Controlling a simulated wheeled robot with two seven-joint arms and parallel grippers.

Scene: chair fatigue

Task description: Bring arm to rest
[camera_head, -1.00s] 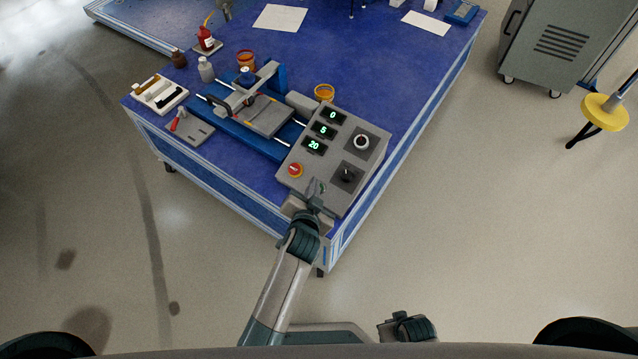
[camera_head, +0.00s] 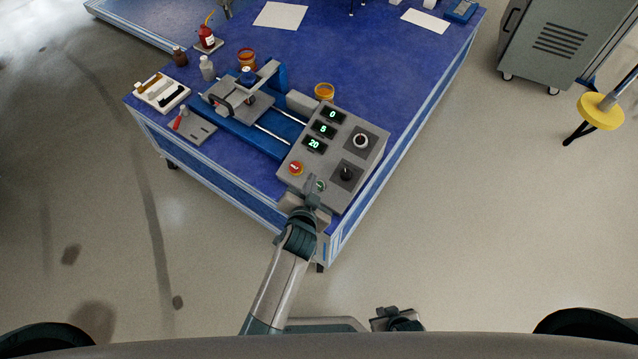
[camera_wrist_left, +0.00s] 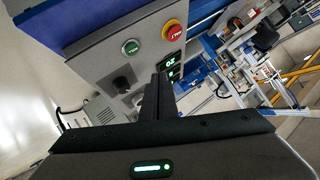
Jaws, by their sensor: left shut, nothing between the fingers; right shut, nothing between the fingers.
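The grey control box (camera_head: 300,183) stands at the near corner of the blue table, with lit green displays reading 0, 5 and 20. My left gripper (camera_head: 312,184) is over the box's near edge, close to the green button (camera_head: 321,186) and below the red stop button (camera_head: 296,168). In the left wrist view its fingers (camera_wrist_left: 160,92) are shut and empty, with the green button (camera_wrist_left: 131,47) and red stop button (camera_wrist_left: 172,30) beyond their tips. Contact with the box cannot be told.
A blue machine with a grey sliding carriage (camera_head: 238,98) on rails adjoins the box. Bottles, an orange-rimmed cup (camera_head: 324,91) and a white tray (camera_head: 161,93) stand around it. A grey cabinet (camera_head: 553,45) and yellow stool (camera_head: 600,112) are at right.

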